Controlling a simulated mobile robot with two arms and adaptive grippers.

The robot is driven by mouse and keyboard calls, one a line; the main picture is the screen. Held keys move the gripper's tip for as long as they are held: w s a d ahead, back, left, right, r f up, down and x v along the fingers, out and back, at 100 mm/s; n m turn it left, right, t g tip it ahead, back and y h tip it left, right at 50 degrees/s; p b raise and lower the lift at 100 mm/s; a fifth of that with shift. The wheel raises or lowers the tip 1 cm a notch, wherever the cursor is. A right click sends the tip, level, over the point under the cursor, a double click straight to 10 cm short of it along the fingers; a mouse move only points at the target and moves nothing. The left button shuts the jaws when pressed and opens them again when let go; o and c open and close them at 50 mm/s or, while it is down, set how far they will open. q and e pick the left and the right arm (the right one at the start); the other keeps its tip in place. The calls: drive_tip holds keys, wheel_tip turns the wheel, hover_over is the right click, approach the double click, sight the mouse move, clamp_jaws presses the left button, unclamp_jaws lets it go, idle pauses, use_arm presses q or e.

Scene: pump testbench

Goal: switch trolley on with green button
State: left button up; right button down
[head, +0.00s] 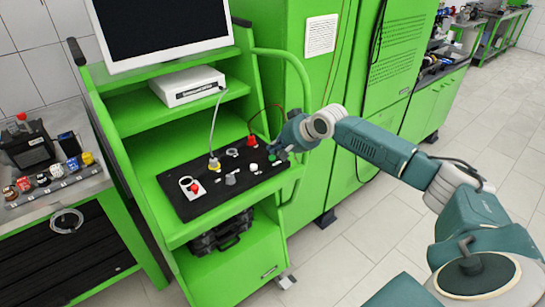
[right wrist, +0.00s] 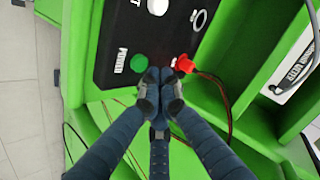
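The green trolley (head: 265,222) carries a black control panel (head: 215,198) on its middle shelf. The green button (right wrist: 139,63) is round and sits by the word POWER at the panel's edge; in the head view the button (head: 271,158) shows small at the panel's right end. My right gripper (right wrist: 160,80) has its dark fingers drawn together, with nothing seen between them. Its tips are right beside the green button in the wrist view, between it and the red plug (right wrist: 184,63). In the head view the gripper (head: 280,150) is over the panel's right end. I cannot tell whether it touches anything. My left gripper is not seen.
A dark cable runs from the red plug close to my right fingers. A white knob (right wrist: 157,6) and a grey cable are also on the panel. A monitor (head: 160,30) and white box (head: 187,86) stand above. The green cabinet (head: 330,110) is behind my arm.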

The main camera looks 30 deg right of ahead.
sight(275, 157)
drive_tip(key=shift+f, duration=0.15)
drive_tip(key=shift+f, duration=0.3)
drive_tip(key=shift+f, duration=0.35)
idle(0.9)
drive_tip(key=shift+r+p, duration=0.1)
drive_tip(key=shift+p, duration=0.2)
drive_tip(key=shift+r+p, duration=0.7)
drive_tip(key=shift+p, duration=0.15)
wheel_tip(275, 157, up, 6)
drive_tip(key=p, duration=0.6)
